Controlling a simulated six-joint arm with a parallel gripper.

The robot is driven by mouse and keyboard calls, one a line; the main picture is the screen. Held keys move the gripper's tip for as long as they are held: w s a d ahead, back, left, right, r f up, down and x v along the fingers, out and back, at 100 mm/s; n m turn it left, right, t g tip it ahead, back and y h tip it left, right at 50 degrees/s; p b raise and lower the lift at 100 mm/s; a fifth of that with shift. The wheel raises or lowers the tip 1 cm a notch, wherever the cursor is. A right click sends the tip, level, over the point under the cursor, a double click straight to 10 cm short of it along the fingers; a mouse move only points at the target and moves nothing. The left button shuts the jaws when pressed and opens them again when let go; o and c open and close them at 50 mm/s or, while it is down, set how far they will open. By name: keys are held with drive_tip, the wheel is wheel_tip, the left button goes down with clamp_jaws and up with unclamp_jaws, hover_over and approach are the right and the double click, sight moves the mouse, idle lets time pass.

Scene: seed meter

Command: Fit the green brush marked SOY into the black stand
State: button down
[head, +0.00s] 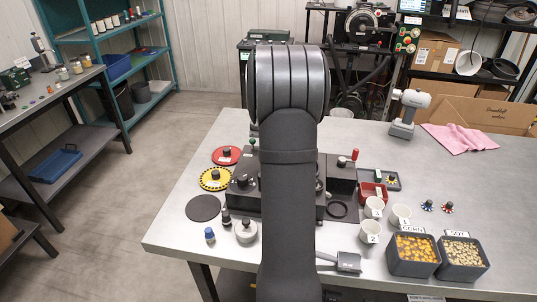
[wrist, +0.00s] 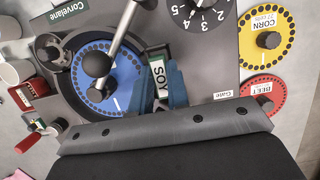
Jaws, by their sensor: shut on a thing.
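In the wrist view my gripper (wrist: 161,93) has its blue fingers shut on the green brush (wrist: 152,86), whose white label (wrist: 158,74) reads SOY. The brush is over the right edge of the blue disc (wrist: 118,68) in the seed meter. A black block (wrist: 154,51), which looks like the stand, is at the brush's far end. I cannot tell whether the brush is seated in it or only close to it. In the head view my own arm hides the gripper, the brush and this part of the meter.
A metal lever with a ball (wrist: 97,64) crosses the disc just left of the brush. A numbered dial (wrist: 200,12) lies beyond it. Yellow CORN (wrist: 266,60) and red BEET discs (wrist: 258,92) lie right. Cups (head: 374,207) and seed bins (head: 412,268) stand at the head view's right.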

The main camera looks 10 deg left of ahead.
drive_tip(key=shift+f, duration=0.55)
idle(0.4)
drive_tip(key=c, duration=1.1)
unclamp_jaws()
drive_tip(key=shift+o, duration=0.2)
drive_tip(key=shift+r, duration=3)
drive_tip(key=shift+f, duration=0.1)
drive_tip(key=shift+f, duration=2.95)
